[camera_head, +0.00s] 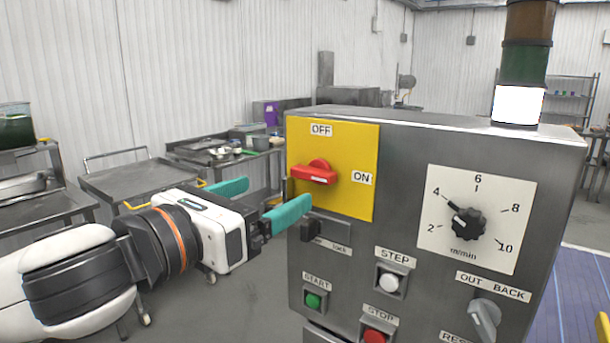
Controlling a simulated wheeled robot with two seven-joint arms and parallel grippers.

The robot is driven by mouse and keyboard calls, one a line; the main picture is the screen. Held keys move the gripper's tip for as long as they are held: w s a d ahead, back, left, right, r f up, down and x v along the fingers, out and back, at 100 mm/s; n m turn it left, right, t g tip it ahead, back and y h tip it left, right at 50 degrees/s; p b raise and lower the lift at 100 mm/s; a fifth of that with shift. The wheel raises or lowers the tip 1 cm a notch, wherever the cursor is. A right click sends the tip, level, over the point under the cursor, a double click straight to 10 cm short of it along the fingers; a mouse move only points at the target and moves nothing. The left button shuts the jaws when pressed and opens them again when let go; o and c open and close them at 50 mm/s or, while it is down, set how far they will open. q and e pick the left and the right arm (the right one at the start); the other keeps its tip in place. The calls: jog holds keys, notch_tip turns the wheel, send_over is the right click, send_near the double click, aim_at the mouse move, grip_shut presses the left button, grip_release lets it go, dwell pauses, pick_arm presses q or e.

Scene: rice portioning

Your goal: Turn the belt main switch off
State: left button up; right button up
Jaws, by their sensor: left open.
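The red main switch handle (314,175) sits on a yellow plate (350,197) on the front of the grey control box (410,140). The plate carries an OFF label above the handle and an ON label to its right. The handle lies roughly level, in line with ON rather than with OFF. My left gripper (278,190) is open and empty, with two teal fingers. It is to the left of the handle and slightly lower, with the nearer finger close to the plate's lower left edge. A gap to the handle seems to remain, but its depth is unclear. My right gripper is out of view.
A black lock part (312,229) juts out below the yellow plate. The box also bears a speed dial (467,223), green START (313,300), white STEP (389,281) and red STOP (375,337) buttons. A light tower (520,65) stands on top. A steel cart (140,180) is behind my left arm.

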aim_at(308, 177)
pick_arm(q)
jog(key=p+x, duration=0.1)
jog(key=x, duration=0.8)
jog(key=shift+w, duration=0.1)
jog(key=c, duration=1)
